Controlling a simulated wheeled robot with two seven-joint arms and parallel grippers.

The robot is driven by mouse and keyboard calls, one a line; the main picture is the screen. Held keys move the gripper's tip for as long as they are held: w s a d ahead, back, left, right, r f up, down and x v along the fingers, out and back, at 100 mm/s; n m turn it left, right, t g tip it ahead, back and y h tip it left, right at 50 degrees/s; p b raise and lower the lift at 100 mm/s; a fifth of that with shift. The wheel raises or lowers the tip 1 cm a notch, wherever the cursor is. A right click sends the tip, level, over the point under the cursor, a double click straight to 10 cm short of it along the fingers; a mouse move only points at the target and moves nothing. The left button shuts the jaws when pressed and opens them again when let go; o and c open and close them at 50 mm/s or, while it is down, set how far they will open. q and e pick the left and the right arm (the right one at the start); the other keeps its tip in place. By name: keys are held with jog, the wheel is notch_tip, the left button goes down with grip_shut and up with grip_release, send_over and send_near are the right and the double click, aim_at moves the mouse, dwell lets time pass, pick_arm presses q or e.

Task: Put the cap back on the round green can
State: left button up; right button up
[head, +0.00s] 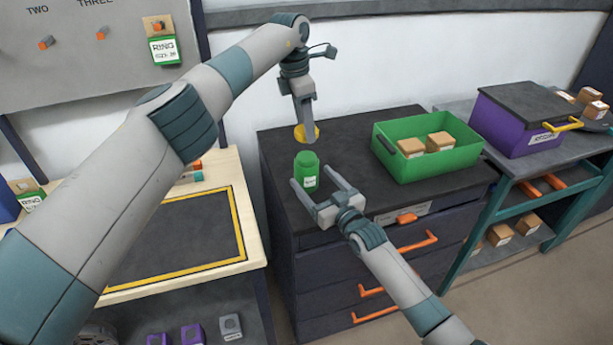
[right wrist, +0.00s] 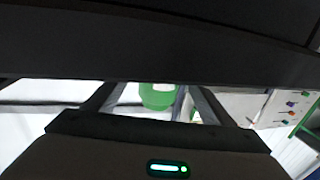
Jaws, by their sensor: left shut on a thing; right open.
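The round green can (head: 306,172) stands upright on the dark top of the drawer cabinet (head: 350,140), with a white label on its front. A yellow round cap (head: 312,131) is in my left gripper (head: 308,135), which is shut on it and holds it behind and above the can in the head view. My right gripper (head: 318,187) is open, with its two fingers on either side of the can. Whether the fingers touch the can cannot be told. In the right wrist view the green can (right wrist: 158,96) shows between the fingers, partly hidden.
A green bin (head: 425,163) with small brown boxes stands on the cabinet to the right of the can. A purple crate (head: 500,123) with a dark lid stands farther right. A wooden table with a yellow-edged dark mat (head: 180,240) lies to the left.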

jog(key=shift+x, duration=1.25)
jog(key=c, duration=1.6)
pick_arm(q)
send_over(308, 156)
jog(key=shift+s+a+f, duration=0.1)
jog(key=shift+a+f, duration=0.05)
jog(key=shift+f, duration=1.1)
jog(key=shift+a+f, duration=0.15)
jog(key=shift+f, duration=1.05)
jog(key=shift+f, duration=0.1)
pick_arm(e)
jog(key=shift+s, duration=0.1)
pick_arm(q)
jog(key=shift+f, duration=0.8)
jog(key=shift+f, duration=0.5)
pick_arm(e)
grip_shut()
